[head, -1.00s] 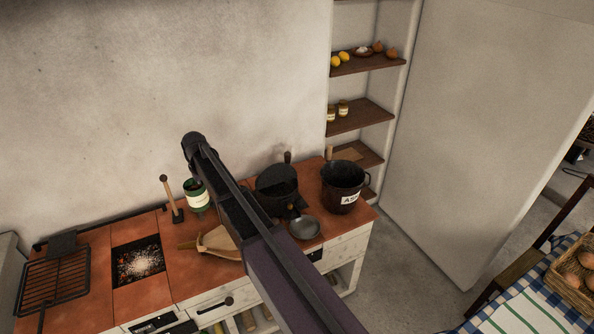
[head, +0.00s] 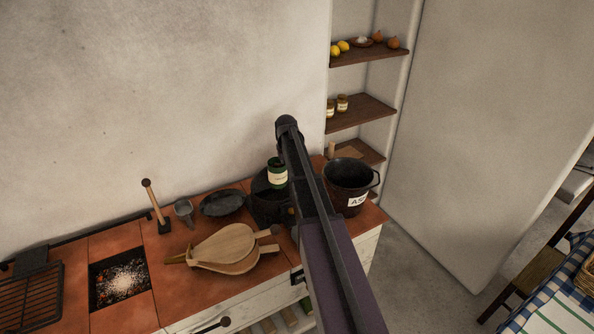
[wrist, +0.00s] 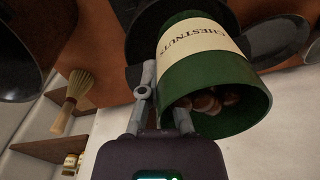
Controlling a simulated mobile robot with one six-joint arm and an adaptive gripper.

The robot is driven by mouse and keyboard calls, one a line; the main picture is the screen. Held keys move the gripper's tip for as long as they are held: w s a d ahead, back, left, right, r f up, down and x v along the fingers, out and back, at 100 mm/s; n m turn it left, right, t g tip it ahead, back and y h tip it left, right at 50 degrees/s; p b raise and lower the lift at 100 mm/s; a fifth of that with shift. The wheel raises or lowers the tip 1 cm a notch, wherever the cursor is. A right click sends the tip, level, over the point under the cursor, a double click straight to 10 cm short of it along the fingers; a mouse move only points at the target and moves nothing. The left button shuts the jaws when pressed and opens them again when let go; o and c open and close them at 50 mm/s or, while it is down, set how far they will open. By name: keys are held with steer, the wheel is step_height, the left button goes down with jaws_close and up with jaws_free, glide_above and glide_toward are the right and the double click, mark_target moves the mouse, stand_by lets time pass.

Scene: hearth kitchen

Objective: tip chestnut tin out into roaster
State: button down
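The green chestnut tin (head: 278,176) with a cream label is held in my gripper, above the stove top and roughly upright. In the wrist view the tin (wrist: 215,75) reads CHESTNUTS upside down, and brown chestnuts (wrist: 205,103) show inside its mouth. My gripper's fingers (wrist: 163,108) are closed at the tin's rim; my arm hides the gripper in the head view. A black pot, seemingly the roaster (head: 265,208), stands below and behind the tin. The tin and my arm partly cover it, so its inside is not visible.
An ash bucket (head: 347,178) stands right of the pot. A dark shallow pan (head: 222,203), a small grey cup (head: 184,212) and wooden bellows (head: 225,248) lie to the left. Wall shelves (head: 360,112) rise at the back right. A glowing ember pit (head: 120,280) is far left.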

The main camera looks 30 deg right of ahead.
steer(key=shift+m, duration=0.3)
steer(key=d, duration=0.2)
steer(key=d+f, duration=0.1)
steer(key=d, duration=0.1)
steer(key=shift+w+d+f+b, duration=0.1)
steer(key=shift+d+b, duration=0.15)
steer(key=shift+b, duration=0.15)
steer(key=shift+h, duration=0.4)
steer(key=h+b, duration=0.9)
steer(key=h, duration=0.2)
steer(key=shift+a+g+h, duration=0.15)
steer(key=shift+g+h, duration=0.25)
steer(key=shift+r+h+b, duration=0.3)
steer(key=shift+b, duration=0.25)
